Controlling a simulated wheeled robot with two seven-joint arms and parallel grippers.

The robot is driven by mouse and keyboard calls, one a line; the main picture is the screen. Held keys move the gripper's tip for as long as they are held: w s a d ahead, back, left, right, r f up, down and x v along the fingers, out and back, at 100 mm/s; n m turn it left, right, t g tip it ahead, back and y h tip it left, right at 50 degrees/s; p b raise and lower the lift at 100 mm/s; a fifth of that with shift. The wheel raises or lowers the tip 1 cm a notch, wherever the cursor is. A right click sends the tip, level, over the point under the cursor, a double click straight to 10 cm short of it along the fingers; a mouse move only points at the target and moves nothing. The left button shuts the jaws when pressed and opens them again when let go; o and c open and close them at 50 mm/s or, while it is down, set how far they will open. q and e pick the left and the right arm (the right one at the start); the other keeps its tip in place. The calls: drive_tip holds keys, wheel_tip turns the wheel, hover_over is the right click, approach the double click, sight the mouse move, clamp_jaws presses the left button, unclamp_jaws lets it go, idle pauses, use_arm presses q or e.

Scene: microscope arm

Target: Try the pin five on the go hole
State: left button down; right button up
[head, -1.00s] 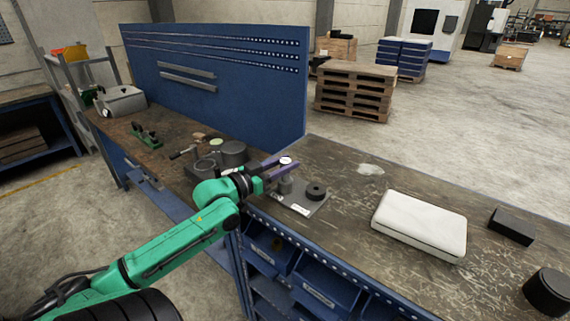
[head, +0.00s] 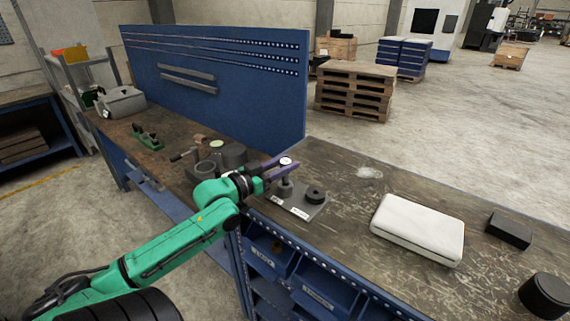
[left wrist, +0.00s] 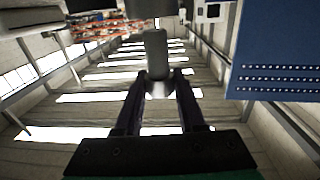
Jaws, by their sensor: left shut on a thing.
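My left gripper (head: 282,166) is shut on a pin (head: 286,161), whose pale round top shows between the purple fingers. In the left wrist view a grey cylinder (left wrist: 156,55) stands between the fingertips. The grey plate (head: 302,212) lies on the bench under the gripper, with small white labels along its near edge. A grey round boss (head: 285,188) stands on its left part, right below the held pin. A black round boss (head: 315,194) stands on its right part. The pin's lower end and any gap to the grey boss cannot be made out. My right gripper is out of view.
Grey cylinders (head: 233,153) and a pale green-topped piece (head: 216,144) stand left of the gripper by the blue back panel (head: 215,75). A white case (head: 418,228), a black block (head: 509,228) and a black cylinder (head: 545,295) are on the right. Bench between plate and case is clear.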

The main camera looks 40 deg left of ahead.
use_arm(q)
drive_tip(key=shift+r+p, duration=2.5)
drive_tip(key=shift+r, duration=0.45)
drive_tip(key=shift+f, duration=0.1)
